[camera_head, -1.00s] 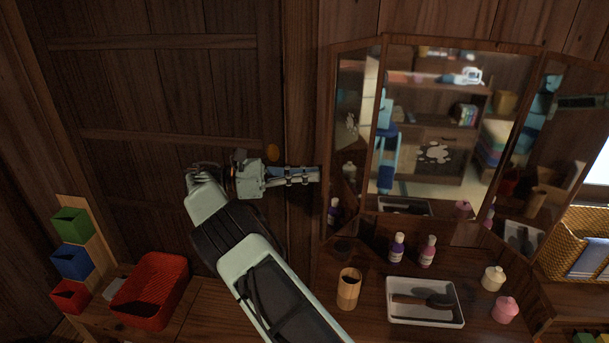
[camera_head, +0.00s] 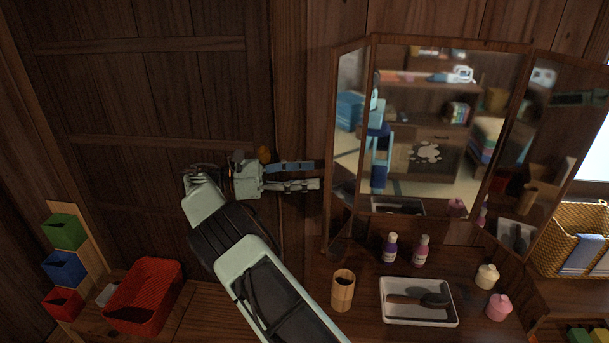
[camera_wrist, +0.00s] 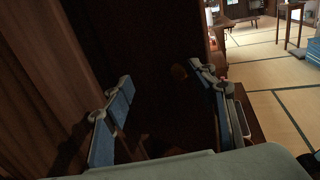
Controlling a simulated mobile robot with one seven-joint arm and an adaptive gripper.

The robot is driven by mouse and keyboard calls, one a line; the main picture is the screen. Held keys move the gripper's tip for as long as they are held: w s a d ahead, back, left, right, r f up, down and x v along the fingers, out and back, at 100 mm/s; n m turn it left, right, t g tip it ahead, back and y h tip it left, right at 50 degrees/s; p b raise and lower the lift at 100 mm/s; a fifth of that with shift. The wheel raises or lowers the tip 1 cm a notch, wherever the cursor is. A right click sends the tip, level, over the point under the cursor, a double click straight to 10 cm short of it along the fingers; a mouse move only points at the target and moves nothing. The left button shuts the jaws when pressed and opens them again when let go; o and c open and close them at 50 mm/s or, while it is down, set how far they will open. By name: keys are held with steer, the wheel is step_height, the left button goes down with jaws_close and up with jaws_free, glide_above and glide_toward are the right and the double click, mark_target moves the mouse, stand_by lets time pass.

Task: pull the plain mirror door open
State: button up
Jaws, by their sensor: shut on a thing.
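A three-panel mirror stands on the dark wood dresser. Its left wing, the plain mirror door (camera_head: 347,130), has a dark wood frame and is seen at a steep angle. The centre mirror (camera_head: 400,120) shows a white splotch mark. My gripper (camera_head: 318,175) reaches in from the left at the left wing's outer edge, its fingers apart with that edge at their tips. It is shut on the plain mirror door, though the contact is too dark to see clearly. In the wrist view the two blue-padded fingers (camera_wrist: 168,112) stand either side of a dark surface.
Two bottles (camera_head: 405,249), a wooden cup (camera_head: 343,290), a white tray with a brush (camera_head: 390,316) and small jars stand on the dresser below. A red basket (camera_head: 145,295) and coloured boxes (camera_head: 64,268) are at left. A wicker basket (camera_head: 570,240) is at right.

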step_height(320, 180, up, 10)
stand_by(0.5)
